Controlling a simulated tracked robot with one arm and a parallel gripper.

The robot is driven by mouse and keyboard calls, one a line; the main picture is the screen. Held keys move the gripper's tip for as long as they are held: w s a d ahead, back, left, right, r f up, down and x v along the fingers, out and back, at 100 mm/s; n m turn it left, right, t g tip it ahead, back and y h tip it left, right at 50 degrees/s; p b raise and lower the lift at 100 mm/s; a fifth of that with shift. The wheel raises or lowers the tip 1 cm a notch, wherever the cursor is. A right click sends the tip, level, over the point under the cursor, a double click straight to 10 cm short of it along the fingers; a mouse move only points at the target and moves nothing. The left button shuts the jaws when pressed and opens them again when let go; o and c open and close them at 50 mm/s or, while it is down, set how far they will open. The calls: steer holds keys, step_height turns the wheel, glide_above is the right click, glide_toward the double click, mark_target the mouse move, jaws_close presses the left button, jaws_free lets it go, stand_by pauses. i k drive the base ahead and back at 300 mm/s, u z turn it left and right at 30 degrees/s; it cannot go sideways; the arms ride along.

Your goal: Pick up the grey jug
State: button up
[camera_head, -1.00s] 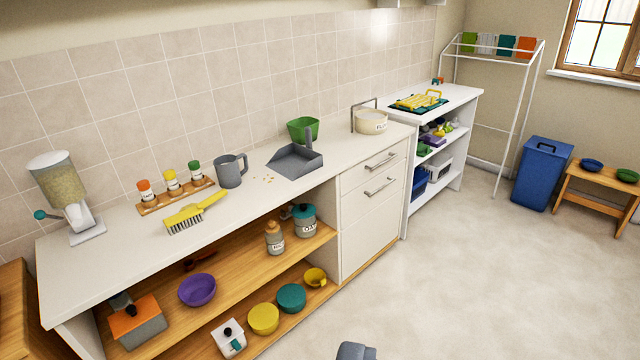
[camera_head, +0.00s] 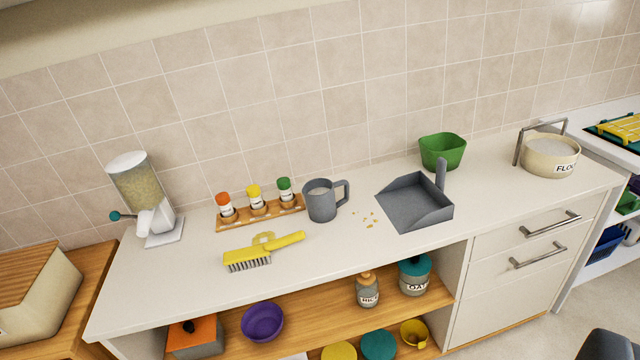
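The grey jug (camera_head: 321,203) stands upright on the white countertop (camera_head: 180,290), near the middle of the view. Its handle points right, and something pale shows inside its open top. It stands just right of the spice rack and left of the grey dustpan. A dark grey rounded shape at the lower right edge (camera_head: 606,345) may be part of my gripper. Its fingers do not show, and it is well apart from the jug.
Near the jug are a spice rack (camera_head: 262,211), a yellow brush (camera_head: 262,252), crumbs (camera_head: 366,219) and a grey dustpan (camera_head: 415,203). A green bowl (camera_head: 442,151) and a flour pot (camera_head: 548,157) stand further right. A cereal dispenser (camera_head: 140,190) stands left. The counter's front left is clear.

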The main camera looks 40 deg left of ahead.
mark_target(329, 198)
steer(key=u, duration=0.7)
steer(key=i, duration=1.4)
steer(key=u, duration=0.8)
steer(key=k, duration=0.9)
steer(key=u, duration=0.2)
steer(key=i, duration=0.9)
steer(key=z, duration=0.05)
